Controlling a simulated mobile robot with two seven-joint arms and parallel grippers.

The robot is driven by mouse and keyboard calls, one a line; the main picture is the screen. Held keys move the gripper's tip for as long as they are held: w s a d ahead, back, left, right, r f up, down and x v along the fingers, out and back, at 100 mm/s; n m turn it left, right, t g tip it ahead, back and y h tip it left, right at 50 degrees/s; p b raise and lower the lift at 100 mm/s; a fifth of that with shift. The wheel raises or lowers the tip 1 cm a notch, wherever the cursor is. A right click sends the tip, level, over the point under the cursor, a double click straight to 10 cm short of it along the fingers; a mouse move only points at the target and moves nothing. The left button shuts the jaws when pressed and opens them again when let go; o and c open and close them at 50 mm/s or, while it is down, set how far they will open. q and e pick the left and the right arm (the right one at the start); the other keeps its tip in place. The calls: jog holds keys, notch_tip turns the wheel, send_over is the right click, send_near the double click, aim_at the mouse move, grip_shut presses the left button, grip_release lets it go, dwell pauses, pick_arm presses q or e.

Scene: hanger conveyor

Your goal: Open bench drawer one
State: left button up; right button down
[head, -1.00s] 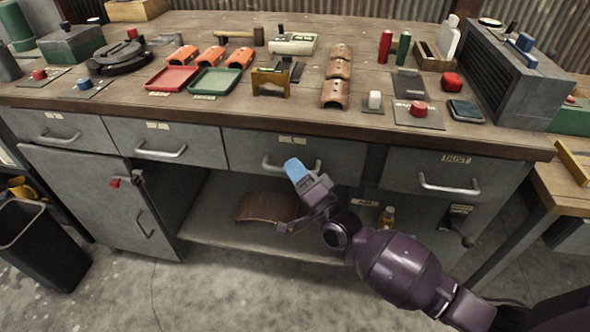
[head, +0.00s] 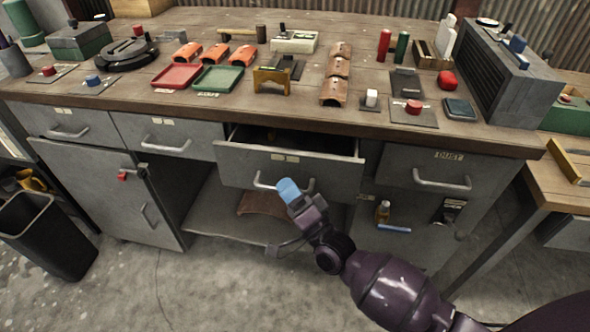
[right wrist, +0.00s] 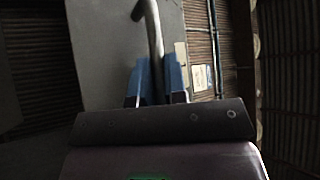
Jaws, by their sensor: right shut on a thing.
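The third drawer from the left (head: 330,176) in the bench is grey and stands partly open. Its dark inside shows along the top, and its label is too small to read surely. My right gripper (head: 284,186) is at the drawer's bar handle (head: 262,183), with its blue fingers shut on it. The right wrist view shows the blue fingers (right wrist: 160,85) on both sides of the pale curved handle (right wrist: 152,30). The fingers hide part of the handle in the head view. My left gripper is not in view.
Two closed drawers (head: 65,127) are on the left, and a closed drawer labelled DUST (head: 425,175) is on the right. A cupboard door (head: 110,190) and an open shelf (head: 215,228) lie below. The benchtop (head: 240,105) holds trays and parts. A black bin (head: 40,235) stands at left.

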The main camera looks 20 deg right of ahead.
jog(key=s+a+p, duration=0.2)
jog(key=s+a, duration=0.9)
jog(key=s, duration=0.6)
jog(key=shift+a+p, duration=0.2)
jog(key=shift+p, duration=0.2)
jog(key=c, duration=1.4)
grip_release()
jog(key=shift+w, duration=0.1)
jog(key=shift+c, duration=0.2)
jog(key=v, duration=1.1)
jog(key=shift+w, duration=0.1)
